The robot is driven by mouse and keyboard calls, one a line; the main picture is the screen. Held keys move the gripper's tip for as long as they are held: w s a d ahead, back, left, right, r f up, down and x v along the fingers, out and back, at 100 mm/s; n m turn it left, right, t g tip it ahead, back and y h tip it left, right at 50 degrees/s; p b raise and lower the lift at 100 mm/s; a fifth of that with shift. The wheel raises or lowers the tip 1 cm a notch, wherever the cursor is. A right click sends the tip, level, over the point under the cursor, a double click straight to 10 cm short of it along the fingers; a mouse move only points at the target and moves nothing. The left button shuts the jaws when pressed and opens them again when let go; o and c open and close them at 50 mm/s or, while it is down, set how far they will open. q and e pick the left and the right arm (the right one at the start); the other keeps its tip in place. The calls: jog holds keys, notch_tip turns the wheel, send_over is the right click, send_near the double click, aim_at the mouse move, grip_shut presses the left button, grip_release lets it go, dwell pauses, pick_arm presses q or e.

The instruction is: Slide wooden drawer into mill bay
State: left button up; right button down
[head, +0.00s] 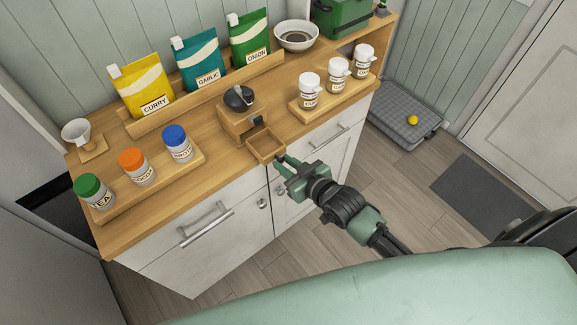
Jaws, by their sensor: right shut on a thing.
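The wooden mill (231,122) stands on the counter's middle, with a dark round top (239,98) and a dark bay opening (257,121) facing front right. The small open wooden drawer (266,147) lies level in front of the bay, near the counter's front edge. Its inside looks empty. I cannot tell whether its back end is inside the bay or just short of it. My right gripper (281,161) is shut on the drawer's front end, reaching in from the lower right. The exact grip is small and partly hidden. My left gripper is not in view.
A tray of jars with green, orange and blue lids (138,175) sits left; white-lidded jars (338,76) sit right. Curry, garlic and onion pouches (202,66) stand behind on a wooden rack. A white bowl (296,36) and green box (342,16) are at the back right.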

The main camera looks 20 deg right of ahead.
aim_at(274, 152)
jog(key=shift+w, duration=0.15)
jog(key=shift+w+a+b, duration=0.15)
jog(key=shift+w+a, duration=0.15)
jog(key=shift+w, duration=0.5)
jog(key=shift+w+a+b, duration=0.15)
jog(key=shift+w+a, duration=0.2)
jog(key=shift+w, duration=0.5)
jog(key=shift+w+a+b, duration=0.15)
jog(key=shift+w+a, duration=0.15)
jog(key=shift+w, duration=0.5)
jog(key=shift+w+a+b, duration=0.25)
jog(key=shift+w+a, duration=0.05)
jog(key=shift+w, duration=0.5)
jog(key=shift+w+a+b, duration=0.25)
jog(key=shift+w, duration=0.55)
jog(key=shift+w+a+b, duration=0.25)
jog(key=shift+w+a, duration=0.05)
jog(key=shift+w, duration=0.5)
jog(key=c, duration=1.2)
grip_release()
